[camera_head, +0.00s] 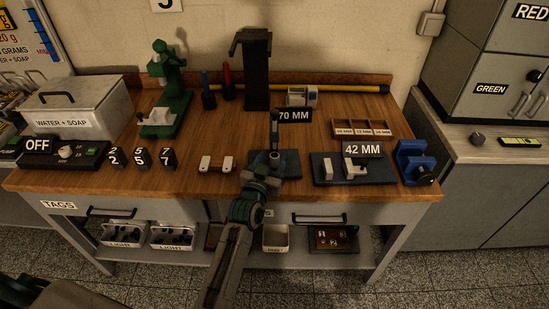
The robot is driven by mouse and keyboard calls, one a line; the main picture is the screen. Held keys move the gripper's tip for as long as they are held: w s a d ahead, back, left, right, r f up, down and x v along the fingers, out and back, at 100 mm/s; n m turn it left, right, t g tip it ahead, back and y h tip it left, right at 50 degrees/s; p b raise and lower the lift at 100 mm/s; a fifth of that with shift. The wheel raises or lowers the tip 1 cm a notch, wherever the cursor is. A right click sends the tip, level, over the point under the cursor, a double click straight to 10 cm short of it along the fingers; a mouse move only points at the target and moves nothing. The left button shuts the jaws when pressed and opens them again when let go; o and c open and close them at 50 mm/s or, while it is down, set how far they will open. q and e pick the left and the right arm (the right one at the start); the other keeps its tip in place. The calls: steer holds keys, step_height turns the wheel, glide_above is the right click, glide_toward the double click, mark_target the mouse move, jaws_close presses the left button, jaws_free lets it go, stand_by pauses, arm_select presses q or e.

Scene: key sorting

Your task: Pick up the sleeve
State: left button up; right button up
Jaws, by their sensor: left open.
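My left arm rises from the bottom middle to the workbench (190,185). My left gripper (268,160) is open, over the dark plate (291,164) of the 70 MM station, and largely hides what stands there. A dark upright piece (275,130) shows just beyond it, beside the 70 MM label (294,115). I cannot make out a sleeve for certain, nor whether one is between the jaws. The 42 MM station (355,172), with light metal blocks on a dark plate, is to the right. My right gripper is not in view.
A white-and-brown holder (216,164) lies left of the gripper. A green press (170,95) and a tall black stand (256,70) are at the back. A blue vise (413,162) stands at the right edge, a wooden compartment tray (362,127) behind. Bare wood lies left of the holder.

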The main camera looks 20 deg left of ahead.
arm_select(q)
steer(key=shift+w+f, duration=0.1)
steer(key=shift+w, duration=1.15)
steer(key=c, duration=1.1)
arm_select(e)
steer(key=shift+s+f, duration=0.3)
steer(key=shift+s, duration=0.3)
